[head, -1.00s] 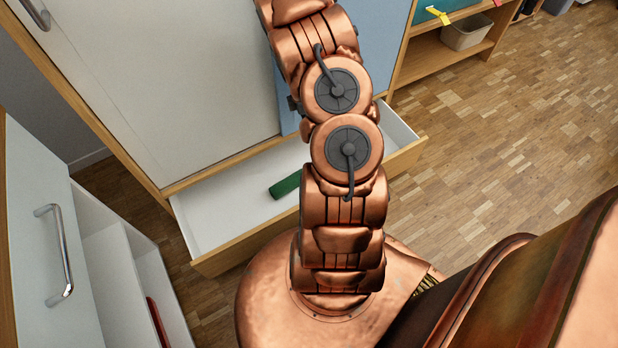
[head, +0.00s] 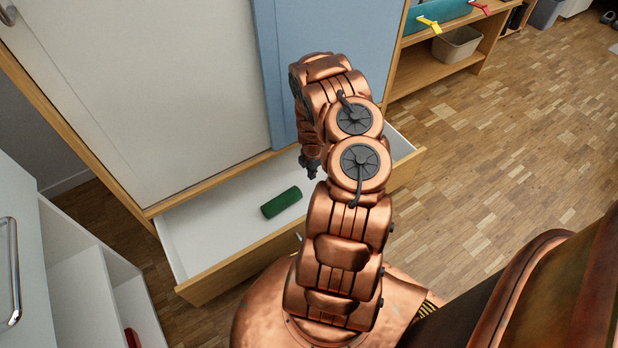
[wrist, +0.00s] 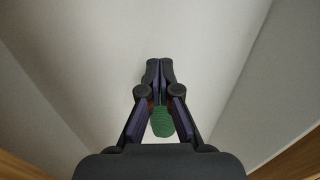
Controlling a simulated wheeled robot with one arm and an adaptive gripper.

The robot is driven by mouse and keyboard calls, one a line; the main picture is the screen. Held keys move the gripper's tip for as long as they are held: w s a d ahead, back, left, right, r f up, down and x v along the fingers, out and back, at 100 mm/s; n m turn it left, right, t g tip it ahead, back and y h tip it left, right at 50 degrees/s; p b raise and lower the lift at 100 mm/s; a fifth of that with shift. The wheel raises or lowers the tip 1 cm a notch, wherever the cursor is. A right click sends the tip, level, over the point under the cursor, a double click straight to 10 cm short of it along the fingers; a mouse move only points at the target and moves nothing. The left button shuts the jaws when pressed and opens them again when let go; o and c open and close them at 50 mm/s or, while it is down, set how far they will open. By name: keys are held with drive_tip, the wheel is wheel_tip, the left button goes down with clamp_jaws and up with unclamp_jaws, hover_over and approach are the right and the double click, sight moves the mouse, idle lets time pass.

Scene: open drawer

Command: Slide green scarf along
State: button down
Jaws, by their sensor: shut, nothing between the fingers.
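The green scarf (head: 281,202) is a small rolled bundle lying on the white floor of the open drawer (head: 215,215). In the head view it lies left of my arm. My gripper (head: 311,174) points down over the drawer, to the upper right of the scarf and apart from it in the picture. In the wrist view my gripper (wrist: 160,66) has its fingertips together with nothing between them. The green scarf (wrist: 162,122) shows behind the fingers, partly hidden by them. I cannot tell the exact height of the fingertips above the drawer floor.
White and blue cabinet doors (head: 335,60) rise behind the drawer. An open white cabinet (head: 85,270) stands at the left. A wooden shelf (head: 435,75) with a beige bin (head: 457,46) stands at the upper right. The parquet floor (head: 500,150) at the right is clear.

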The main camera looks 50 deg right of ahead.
sight(311, 189)
wheel_tip(311, 189, down, 8)
drive_tip(key=b, duration=0.5)
drive_tip(key=shift+a+f, duration=0.1)
drive_tip(key=shift+f, duration=0.05)
drive_tip(key=shift+w+a+r, duration=0.15)
drive_tip(key=shift+w+a, duration=0.05)
drive_tip(key=shift+a, duration=0.3)
drive_tip(key=shift+w+a+r, duration=0.15)
drive_tip(key=shift+a, duration=0.3)
drive_tip(key=shift+w+a, duration=0.2)
drive_tip(key=shift+a, duration=0.7)
